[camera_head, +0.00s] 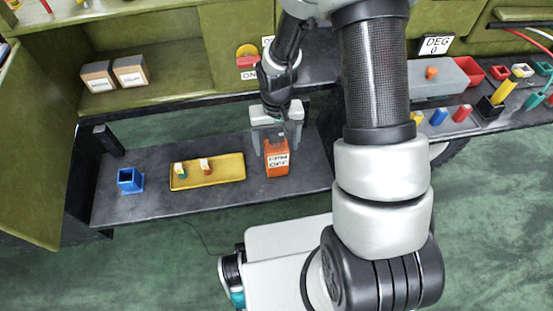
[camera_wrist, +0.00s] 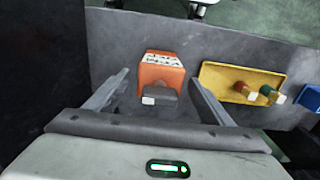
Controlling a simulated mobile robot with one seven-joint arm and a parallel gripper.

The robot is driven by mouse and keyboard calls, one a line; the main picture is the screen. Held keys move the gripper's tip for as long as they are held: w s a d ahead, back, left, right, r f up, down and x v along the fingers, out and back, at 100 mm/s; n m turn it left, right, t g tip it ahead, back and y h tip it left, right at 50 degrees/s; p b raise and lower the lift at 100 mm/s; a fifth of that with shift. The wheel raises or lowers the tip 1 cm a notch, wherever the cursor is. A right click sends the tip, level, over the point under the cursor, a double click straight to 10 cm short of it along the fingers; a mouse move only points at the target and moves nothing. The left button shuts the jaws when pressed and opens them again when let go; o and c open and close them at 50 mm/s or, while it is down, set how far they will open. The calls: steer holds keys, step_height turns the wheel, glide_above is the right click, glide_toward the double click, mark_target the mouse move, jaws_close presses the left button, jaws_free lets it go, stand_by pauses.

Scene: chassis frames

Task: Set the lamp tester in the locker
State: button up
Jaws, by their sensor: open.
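An orange box-shaped device (camera_head: 277,160) with a white label, seemingly "RPM OFF", stands on the dark bench. It also shows in the wrist view (camera_wrist: 161,66), with a dark grey part on its near side. No thing is clearly marked as the lamp tester; this device is the one at my gripper. My gripper (camera_head: 277,133) is open above it. In the wrist view my gripper's fingers (camera_wrist: 160,82) lie to either side of the device, apart from it. An olive-green cabinet (camera_head: 172,50), possibly the locker, stands open behind the bench, with an open door (camera_head: 35,150) at the left.
A yellow tray (camera_head: 225,177) with two small parts lies left of the device. A blue open holder (camera_head: 130,180) is further left. Two cardboard boxes (camera_head: 130,71) sit on the cabinet shelf, with free room to their right. A grey case and red bins (camera_head: 468,70) crowd the right bench.

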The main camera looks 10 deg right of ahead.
steer(key=shift+f, duration=0.5)
jaws_close()
steer(key=r+p, duration=0.1)
steer(key=r, duration=0.4)
steer(key=r+p, duration=0.1)
steer(key=r, duration=0.4)
steer(key=shift+w+d+p, duration=0.1)
steer(key=shift+w+p, duration=0.1)
steer(key=shift+p, duration=0.1)
steer(key=d+r+p, duration=0.2)
steer(key=r+p, duration=0.7)
steer(key=r, duration=0.2)
steer(key=w+d+r+p, duration=0.1)
steer(key=d+r+p, duration=0.1)
steer(key=r+p, duration=0.7)
steer(key=shift+w+r, duration=0.2)
steer(key=shift+r, duration=0.7)
steer(key=shift+f, duration=0.1)
